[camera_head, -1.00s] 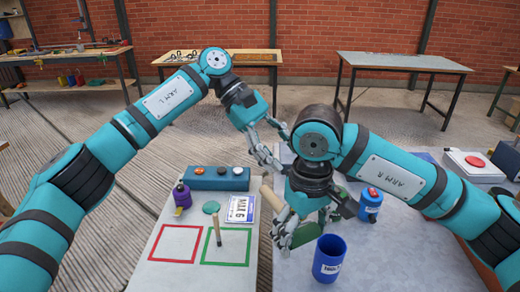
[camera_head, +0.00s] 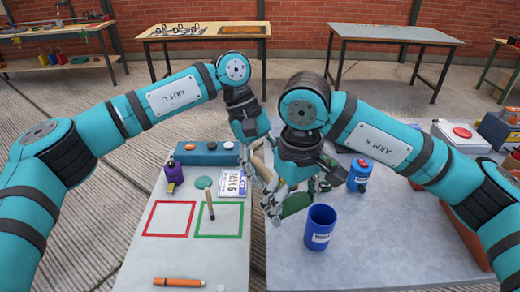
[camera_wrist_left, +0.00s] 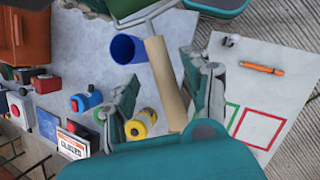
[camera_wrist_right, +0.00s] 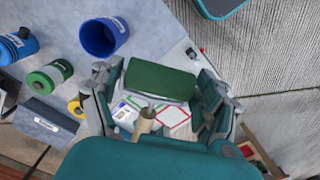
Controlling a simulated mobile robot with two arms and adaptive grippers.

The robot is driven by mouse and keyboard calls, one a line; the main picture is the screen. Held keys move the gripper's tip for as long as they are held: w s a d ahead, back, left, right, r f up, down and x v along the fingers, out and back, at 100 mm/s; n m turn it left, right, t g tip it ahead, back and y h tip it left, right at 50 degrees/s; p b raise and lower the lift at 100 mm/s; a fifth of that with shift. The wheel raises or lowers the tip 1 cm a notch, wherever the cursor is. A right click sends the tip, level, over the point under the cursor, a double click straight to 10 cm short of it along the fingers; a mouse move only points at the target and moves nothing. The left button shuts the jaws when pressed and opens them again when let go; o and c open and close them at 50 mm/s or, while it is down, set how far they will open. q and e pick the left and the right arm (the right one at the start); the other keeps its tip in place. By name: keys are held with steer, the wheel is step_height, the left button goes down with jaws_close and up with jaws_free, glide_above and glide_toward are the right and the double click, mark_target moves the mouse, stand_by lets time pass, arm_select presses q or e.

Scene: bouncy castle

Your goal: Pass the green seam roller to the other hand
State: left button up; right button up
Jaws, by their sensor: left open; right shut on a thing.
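The green seam roller has a green cylinder (camera_head: 297,205) and a pale wooden handle (camera_head: 259,154). My right gripper (camera_head: 284,208) is shut on it; in the right wrist view the green cylinder (camera_wrist_right: 162,80) lies across between the fingers, with the handle end (camera_wrist_right: 145,122) below it. My left gripper (camera_head: 256,170) is open, close beside the handle. In the left wrist view the handle (camera_wrist_left: 166,85) runs between the spread left fingers (camera_wrist_left: 163,78). Whether a left finger touches it I cannot tell. The exact right-hand contact is partly hidden.
A blue cup (camera_head: 320,228) stands just right of the roller, with a blue canister (camera_head: 359,176) behind. The left table has a red square (camera_head: 148,219), a green square (camera_head: 241,222), a purple bottle (camera_head: 174,178) and an orange marker (camera_head: 178,282). A gap separates the tables.

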arm_select(q)
steer(key=shift+s+d+f, duration=0.15)
steer(key=shift+d+f, duration=0.05)
steer(key=shift+f, duration=0.3)
jaws_close()
arm_select(e)
steer(key=o, duration=1.3)
steer(key=shift+o, duration=0.2)
